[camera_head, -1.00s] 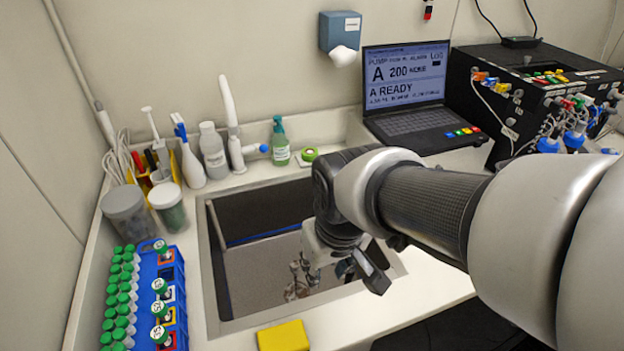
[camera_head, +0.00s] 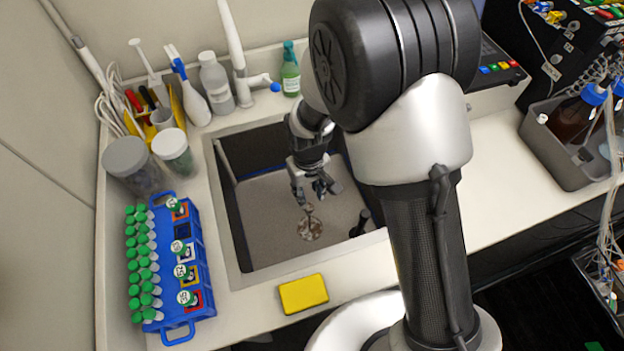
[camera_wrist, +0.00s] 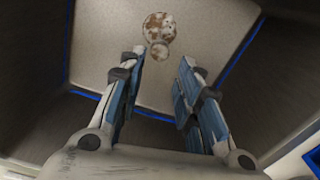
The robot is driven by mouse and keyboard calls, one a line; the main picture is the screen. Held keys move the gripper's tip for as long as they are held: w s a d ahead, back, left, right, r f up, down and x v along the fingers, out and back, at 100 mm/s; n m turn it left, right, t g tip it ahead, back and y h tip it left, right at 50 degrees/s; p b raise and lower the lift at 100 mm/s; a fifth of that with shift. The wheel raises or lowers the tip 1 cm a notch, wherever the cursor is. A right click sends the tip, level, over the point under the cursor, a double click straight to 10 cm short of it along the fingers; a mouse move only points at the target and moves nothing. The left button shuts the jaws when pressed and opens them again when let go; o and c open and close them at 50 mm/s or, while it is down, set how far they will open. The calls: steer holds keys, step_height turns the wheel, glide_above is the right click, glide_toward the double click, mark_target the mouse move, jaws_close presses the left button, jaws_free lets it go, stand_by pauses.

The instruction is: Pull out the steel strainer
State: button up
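The steel strainer (camera_head: 310,226) is on the bottom of the sink (camera_head: 262,232), a round, blotchy brown-and-silver piece with a small knob. In the wrist view the strainer (camera_wrist: 160,27) lies near the top, beyond my fingertips, with its knob toward me. My gripper (camera_head: 316,188) is inside the sink opening, above the strainer and just behind it in the head view. In the wrist view my gripper (camera_wrist: 162,62) has its two fingers wide apart, with nothing between them.
A yellow sponge (camera_head: 303,293) lies at the sink's front edge. A blue rack (camera_head: 180,270) with green-capped tubes stands left of the sink. Bottles and a green soap dispenser (camera_head: 290,72) stand behind it. The sink walls surround my gripper closely.

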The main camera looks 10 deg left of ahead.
mark_target(309, 211)
step_height(309, 211, down, 15)
steer(key=b, duration=0.4)
steer(key=shift+c, duration=0.4)
jaws_close()
steer(key=shift+r, duration=0.2)
steer(key=shift+r+p, duration=0.3)
steer(key=shift+r, duration=0.2)
steer(key=shift+r, duration=0.15)
steer(key=shift+r+p, duration=0.5)
steer(key=shift+r, duration=0.1)
